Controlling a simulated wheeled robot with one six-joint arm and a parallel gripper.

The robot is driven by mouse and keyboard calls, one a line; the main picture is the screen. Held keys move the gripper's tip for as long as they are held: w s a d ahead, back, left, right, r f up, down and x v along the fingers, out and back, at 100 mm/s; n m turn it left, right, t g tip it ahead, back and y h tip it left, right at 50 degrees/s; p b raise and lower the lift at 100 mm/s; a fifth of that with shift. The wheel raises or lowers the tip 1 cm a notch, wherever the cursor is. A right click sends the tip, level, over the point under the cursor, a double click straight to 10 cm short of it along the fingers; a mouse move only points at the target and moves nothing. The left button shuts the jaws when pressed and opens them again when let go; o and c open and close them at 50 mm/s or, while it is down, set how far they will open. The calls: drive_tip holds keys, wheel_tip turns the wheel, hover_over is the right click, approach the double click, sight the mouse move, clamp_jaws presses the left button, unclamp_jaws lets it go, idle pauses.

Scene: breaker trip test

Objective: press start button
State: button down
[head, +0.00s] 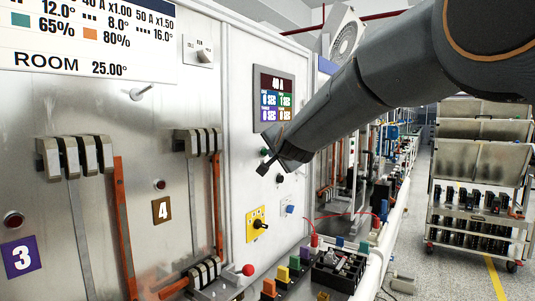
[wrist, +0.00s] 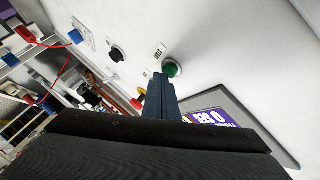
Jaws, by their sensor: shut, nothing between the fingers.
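A cart (head: 475,180) is at the right.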

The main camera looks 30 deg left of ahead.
drive_tip(key=shift+s+d+b, duration=0.1)
drive_tip(key=shift+d+b, duration=0.8)
drive_tip(key=shift+b, duration=0.25)
drive_tip(key=shift+d, duration=0.1)
drive_tip(key=shift+s+d+b, duration=0.2)
drive_tip(key=shift+d+b, duration=2.2)
drive_tip(key=shift+b, duration=0.85)
